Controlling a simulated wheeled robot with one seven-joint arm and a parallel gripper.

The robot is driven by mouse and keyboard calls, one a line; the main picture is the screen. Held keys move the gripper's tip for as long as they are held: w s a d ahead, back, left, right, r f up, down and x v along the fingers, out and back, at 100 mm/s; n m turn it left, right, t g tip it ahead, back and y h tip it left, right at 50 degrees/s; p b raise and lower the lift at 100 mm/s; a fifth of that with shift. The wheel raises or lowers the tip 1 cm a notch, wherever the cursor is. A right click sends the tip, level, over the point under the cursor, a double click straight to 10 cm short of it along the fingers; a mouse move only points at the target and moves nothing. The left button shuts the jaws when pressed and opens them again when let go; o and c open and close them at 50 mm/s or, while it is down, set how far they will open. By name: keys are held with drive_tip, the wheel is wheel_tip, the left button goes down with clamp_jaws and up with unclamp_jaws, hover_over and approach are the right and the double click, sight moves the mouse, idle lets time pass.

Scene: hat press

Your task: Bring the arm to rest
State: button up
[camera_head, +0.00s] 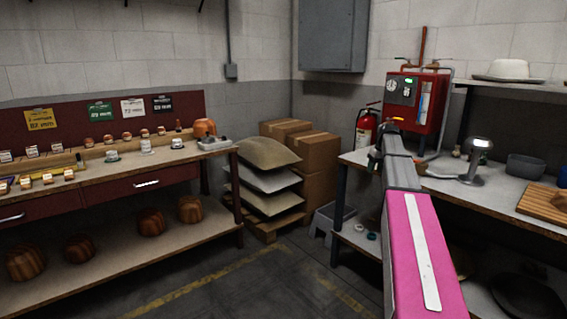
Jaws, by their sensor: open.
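My arm reaches forward from the bottom right, with a pink link nearest and a grey link beyond it. My gripper (375,160) is at the far end, small and dark, near the front left corner of the right-hand bench (352,158). It is open, and I see nothing held in it. The fingers are too small to make out well, and the arm partly hides the bench behind it.
A red press unit (432,95) and a lamp (474,160) stand on the right bench. A fire extinguisher (366,130), cartons (318,152) and stacked sheets (268,180) are behind. A long workbench (110,190) is left. The middle floor (250,280) is clear.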

drive_tip(key=s+a+f+m+h, duration=0.1)
drive_tip(key=s+a+f, duration=0.6)
drive_tip(key=s+f, duration=0.15)
drive_tip(key=s+a+f+m, duration=0.1)
drive_tip(key=s+a+f, duration=0.65)
drive_tip(key=f, duration=0.25)
drive_tip(key=s+a+f, duration=0.4)
drive_tip(key=s+f, duration=0.1)
drive_tip(key=s, duration=0.5)
drive_tip(key=s+a+f+m+g+h, duration=0.1)
drive_tip(key=s+a+f, duration=0.3)
drive_tip(key=s, duration=0.6)
drive_tip(key=shift+f, duration=0.6)
